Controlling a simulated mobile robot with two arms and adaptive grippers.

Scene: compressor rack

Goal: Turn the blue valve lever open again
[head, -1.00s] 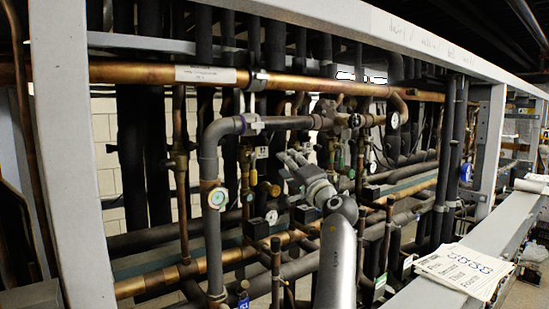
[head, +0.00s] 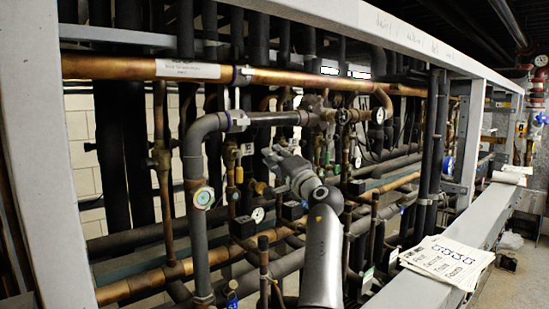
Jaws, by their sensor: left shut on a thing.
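My left gripper (head: 270,157) reaches in among the pipes from the bottom middle of the head view, with its fingers to the right of the grey bent pipe (head: 193,150). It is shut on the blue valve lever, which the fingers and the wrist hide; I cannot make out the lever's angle. My right gripper is not in view.
A long copper pipe (head: 290,78) runs across above the gripper. White frame beams surround the rack. Printed sheets (head: 445,262) lie on the ledge at right. Dark vertical pipes (head: 433,150) stand right of the arm.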

